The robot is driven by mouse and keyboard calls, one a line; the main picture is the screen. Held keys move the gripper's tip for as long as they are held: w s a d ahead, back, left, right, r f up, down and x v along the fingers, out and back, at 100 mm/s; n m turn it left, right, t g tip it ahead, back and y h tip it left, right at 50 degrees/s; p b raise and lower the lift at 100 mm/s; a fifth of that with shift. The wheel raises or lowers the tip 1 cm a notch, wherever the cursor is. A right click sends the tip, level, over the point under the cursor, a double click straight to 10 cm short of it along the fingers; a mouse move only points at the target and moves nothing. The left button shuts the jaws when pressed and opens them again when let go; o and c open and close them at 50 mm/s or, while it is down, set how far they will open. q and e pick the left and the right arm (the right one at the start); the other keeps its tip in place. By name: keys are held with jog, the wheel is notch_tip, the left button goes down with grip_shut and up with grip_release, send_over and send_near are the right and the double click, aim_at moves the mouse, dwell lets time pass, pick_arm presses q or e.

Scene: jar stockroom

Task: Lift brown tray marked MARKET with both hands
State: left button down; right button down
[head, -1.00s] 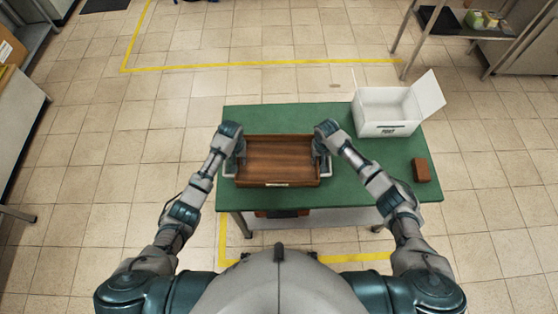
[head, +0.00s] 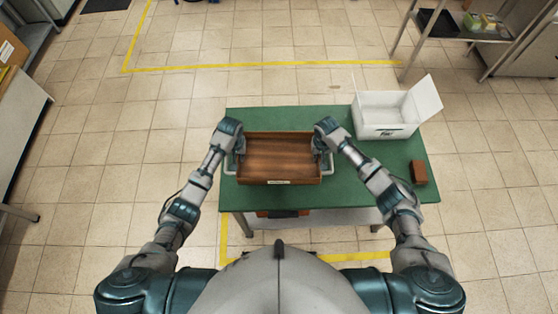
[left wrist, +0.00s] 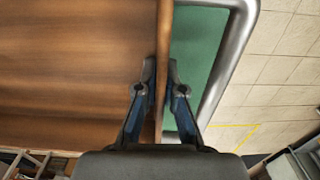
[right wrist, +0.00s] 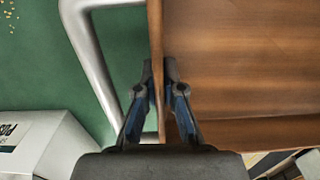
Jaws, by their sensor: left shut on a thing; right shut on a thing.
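The brown wooden tray (head: 280,160) is over the green table in the head view, empty and about level. A pale label (head: 279,182) on its near wall is too small to read. A metal handle stands out from each side. My left gripper (head: 239,151) is shut on the tray's left wall; the left wrist view shows the wall between its fingers (left wrist: 160,68). My right gripper (head: 321,151) is shut on the right wall, also between the fingers (right wrist: 158,68) in the right wrist view. The tray seems slightly above the table; the gap itself is hidden.
The green table (head: 330,192) has free room to the right of the tray. An open white box (head: 385,131) stands at its back right, with a brown block (head: 418,172) at the right edge. A shelf (head: 455,30) stands at the far right. Yellow lines mark the tiled floor.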

jog(key=shift+w+a+r+p, duration=0.1)
jog(key=shift+a+r+p, duration=0.15)
jog(key=shift+r, duration=0.35)
jog(key=shift+a+r+p, duration=0.1)
jog(key=shift+r+p, duration=0.25)
jog(key=shift+r, duration=0.25)
jog(key=shift+f, duration=0.1)
